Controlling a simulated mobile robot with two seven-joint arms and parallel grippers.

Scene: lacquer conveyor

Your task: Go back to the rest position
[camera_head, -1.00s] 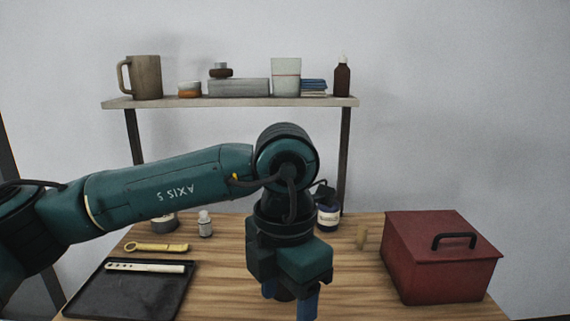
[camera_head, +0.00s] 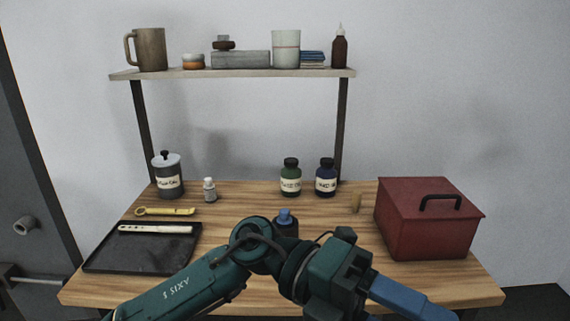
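My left arm comes in from the lower left across the front of the table. My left gripper (camera_head: 422,308) is low at the bottom of the view, in front of the red box, with its blue fingers pointing to the lower right. I see the fingers from the side and partly cut by the frame, so I cannot tell whether they are open or shut. No held thing shows. My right gripper is not in view.
The wooden table (camera_head: 255,203) holds a black tray (camera_head: 140,257), yellow tool (camera_head: 165,211), lidded jar (camera_head: 168,180), white bottle (camera_head: 209,190), green bottle (camera_head: 291,178), blue bottle (camera_head: 325,178) and red box (camera_head: 425,225). A blue-capped dark container (camera_head: 285,216) is partly hidden behind my arm. A shelf (camera_head: 235,74) stands behind.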

